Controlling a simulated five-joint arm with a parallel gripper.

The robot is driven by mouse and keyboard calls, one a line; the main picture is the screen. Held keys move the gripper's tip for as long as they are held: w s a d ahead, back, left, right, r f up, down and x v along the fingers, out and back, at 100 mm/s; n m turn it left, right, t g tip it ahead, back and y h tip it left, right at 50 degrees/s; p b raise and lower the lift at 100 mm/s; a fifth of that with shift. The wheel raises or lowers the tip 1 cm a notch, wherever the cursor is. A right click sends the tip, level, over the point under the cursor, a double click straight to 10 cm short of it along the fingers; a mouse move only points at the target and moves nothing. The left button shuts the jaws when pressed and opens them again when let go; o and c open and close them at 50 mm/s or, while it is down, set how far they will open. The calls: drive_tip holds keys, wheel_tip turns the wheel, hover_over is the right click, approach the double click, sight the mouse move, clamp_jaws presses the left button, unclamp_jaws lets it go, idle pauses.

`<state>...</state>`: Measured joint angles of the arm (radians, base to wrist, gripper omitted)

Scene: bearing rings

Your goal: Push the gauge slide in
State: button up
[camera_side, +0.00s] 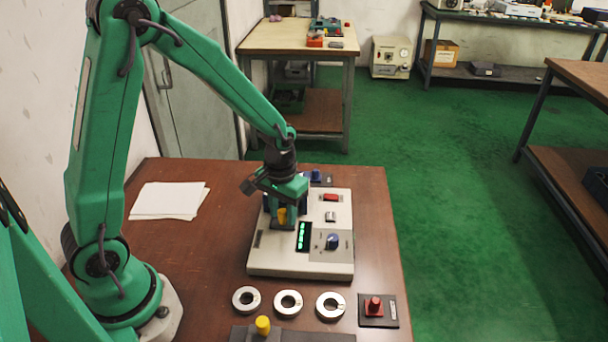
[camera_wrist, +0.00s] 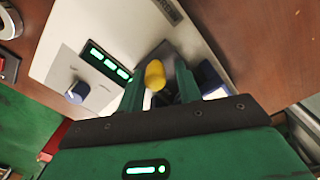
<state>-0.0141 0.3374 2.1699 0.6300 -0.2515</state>
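The gauge (camera_side: 285,262) is a pale box on the brown table, with a green lit display (camera_side: 303,236), a blue dial (camera_side: 332,241) and a red switch (camera_side: 331,197). A yellow knob (camera_side: 282,215), apparently the slide's, stands at its left part. My gripper (camera_side: 284,208) is down over the gauge, with the yellow knob between its fingers. In the wrist view the yellow knob (camera_wrist: 154,76) shows between the two fingers, with some space beside it; the fingers look apart. The slide's body is mostly hidden by my gripper.
Several metal rings, including one at the middle (camera_side: 288,303), lie in front of the gauge. A red-knobbed plate (camera_side: 376,308) is at front right, another yellow knob (camera_side: 263,325) on a grey block at front. A blue-knobbed part (camera_side: 316,176) stands behind. White paper (camera_side: 168,200) lies left.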

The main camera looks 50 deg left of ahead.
drive_tip(key=shift+r, duration=3.45)
drive_tip(key=shift+s+r, duration=0.1)
drive_tip(key=shift+s+d+r, duration=0.1)
drive_tip(key=shift+s+r, duration=0.15)
drive_tip(key=shift+r, duration=0.25)
drive_tip(key=s+r+m+t, duration=0.3)
drive_tip(key=s+r+t, duration=0.2)
drive_tip(key=s+r, duration=0.7)
drive_tip(key=shift+s+d+r+t, duration=0.2)
drive_tip(key=shift+s+t, duration=0.1)
drive_tip(key=shift+s, duration=0.45)
